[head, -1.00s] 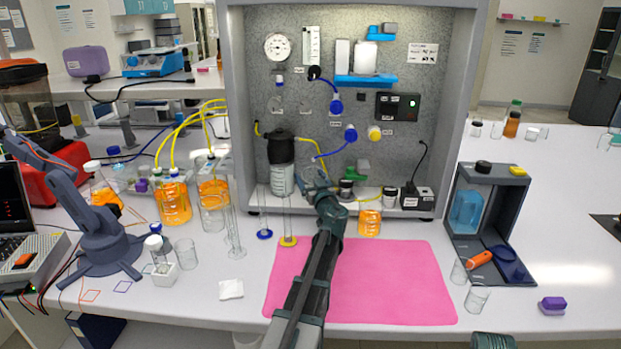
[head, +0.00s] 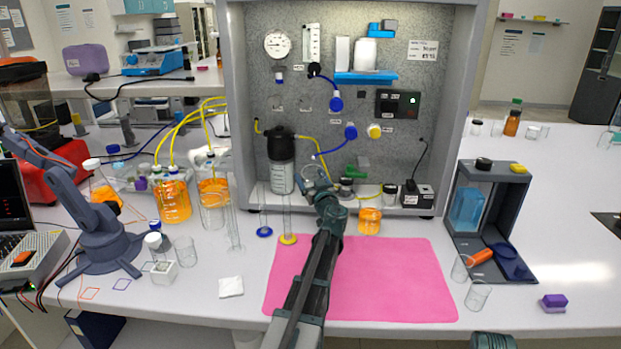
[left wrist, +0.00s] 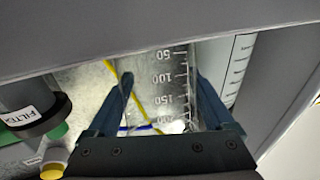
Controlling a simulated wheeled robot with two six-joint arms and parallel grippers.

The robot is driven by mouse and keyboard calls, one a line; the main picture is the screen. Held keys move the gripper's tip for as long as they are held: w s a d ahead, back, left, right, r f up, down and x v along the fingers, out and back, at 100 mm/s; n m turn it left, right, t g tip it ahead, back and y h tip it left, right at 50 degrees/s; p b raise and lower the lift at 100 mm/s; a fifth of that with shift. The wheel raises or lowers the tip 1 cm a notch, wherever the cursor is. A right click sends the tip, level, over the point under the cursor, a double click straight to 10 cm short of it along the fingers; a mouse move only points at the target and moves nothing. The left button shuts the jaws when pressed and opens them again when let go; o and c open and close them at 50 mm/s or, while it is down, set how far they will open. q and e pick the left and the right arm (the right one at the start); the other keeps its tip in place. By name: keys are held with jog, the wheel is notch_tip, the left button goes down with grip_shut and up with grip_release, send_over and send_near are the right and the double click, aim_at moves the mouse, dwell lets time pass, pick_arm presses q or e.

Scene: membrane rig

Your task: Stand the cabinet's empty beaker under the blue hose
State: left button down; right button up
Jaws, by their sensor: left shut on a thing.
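My left gripper (head: 320,180) reaches into the grey cabinet (head: 235,100), low in front of its back panel. It is shut on a clear, graduated beaker, which shows between the fingers in the left wrist view (left wrist: 168,90) and looks empty. In the head view my gripper and arm hide most of the beaker. The blue hose (head: 336,148) curves from a blue fitting on the panel, and its free end hangs just above the gripper. I cannot tell whether the beaker touches the cabinet floor or is exactly under the hose end.
Two cylinders with blue and yellow bases and an orange-filled beaker (head: 369,221) stand in front. The pink mat (head: 390,280) is clear beside my arm.

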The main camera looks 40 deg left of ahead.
pick_arm(q)
jog(key=shift+a+f, duration=0.1)
grip_release()
jog(key=shift+f, duration=0.1)
jog(key=shift+w, duration=0.1)
